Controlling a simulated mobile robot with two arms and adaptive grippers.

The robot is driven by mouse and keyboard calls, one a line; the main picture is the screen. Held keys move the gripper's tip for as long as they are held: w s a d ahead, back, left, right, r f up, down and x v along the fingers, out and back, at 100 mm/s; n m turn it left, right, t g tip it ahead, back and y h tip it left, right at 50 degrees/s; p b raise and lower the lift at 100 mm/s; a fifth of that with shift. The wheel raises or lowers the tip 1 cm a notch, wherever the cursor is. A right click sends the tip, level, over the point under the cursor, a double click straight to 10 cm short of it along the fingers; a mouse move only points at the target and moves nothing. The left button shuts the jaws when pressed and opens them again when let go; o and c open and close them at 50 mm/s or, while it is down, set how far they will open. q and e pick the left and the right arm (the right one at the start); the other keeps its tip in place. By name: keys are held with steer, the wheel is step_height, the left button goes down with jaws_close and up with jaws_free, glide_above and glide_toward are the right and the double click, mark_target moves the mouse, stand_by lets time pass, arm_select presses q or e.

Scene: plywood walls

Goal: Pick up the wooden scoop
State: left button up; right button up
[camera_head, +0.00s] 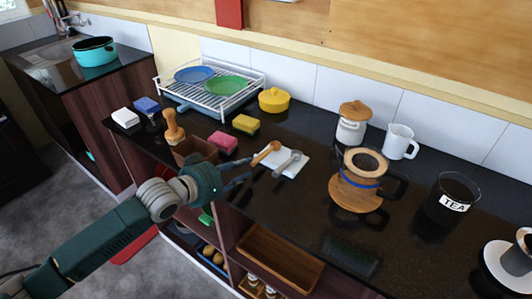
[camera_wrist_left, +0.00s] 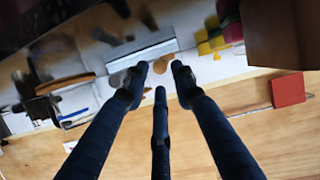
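The wooden scoop (camera_head: 263,154) lies on the black countertop, at the left edge of a white cloth (camera_head: 296,169), its round end towards the back. A grey metal scoop (camera_head: 286,164) lies beside it on the cloth. My left gripper (camera_head: 243,181) is near the counter's front edge, in front of the wooden scoop and apart from it. Its three fingers are spread and empty in the left wrist view (camera_wrist_left: 158,80). That view is blurred, and I cannot tell the scoop there for certain. My right gripper is not in view.
A brown box (camera_head: 194,150), a pink sponge (camera_head: 223,142) and a yellow-green sponge (camera_head: 246,124) stand left of the scoop. A coffee maker on a wooden base (camera_head: 355,194) stands to the right. Open shelves with a wooden tray (camera_head: 280,257) are below the counter.

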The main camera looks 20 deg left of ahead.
mark_target(252, 164)
arm_select(q)
steer(key=x, duration=0.1)
steer(key=p+x, duration=0.1)
steer(key=x, duration=0.2)
steer(key=shift+w+r, duration=0.2)
steer(key=shift+w, duration=0.1)
steer(key=shift+w+d+f, duration=0.2)
steer(key=shift+f, duration=0.05)
steer(key=shift+s, duration=0.1)
steer(key=c, duration=0.6)
jaws_close()
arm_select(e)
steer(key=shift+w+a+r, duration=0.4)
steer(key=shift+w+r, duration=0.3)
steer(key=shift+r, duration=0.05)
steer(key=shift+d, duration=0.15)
arm_select(q)
steer(key=shift+r, duration=0.15)
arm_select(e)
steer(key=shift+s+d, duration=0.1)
arm_select(q)
steer(key=shift+a+r, duration=0.1)
steer(key=shift+r, duration=0.15)
step_height(252, 164, up, 19)
steer(key=b, duration=0.1)
steer(key=shift+r, duration=0.2)
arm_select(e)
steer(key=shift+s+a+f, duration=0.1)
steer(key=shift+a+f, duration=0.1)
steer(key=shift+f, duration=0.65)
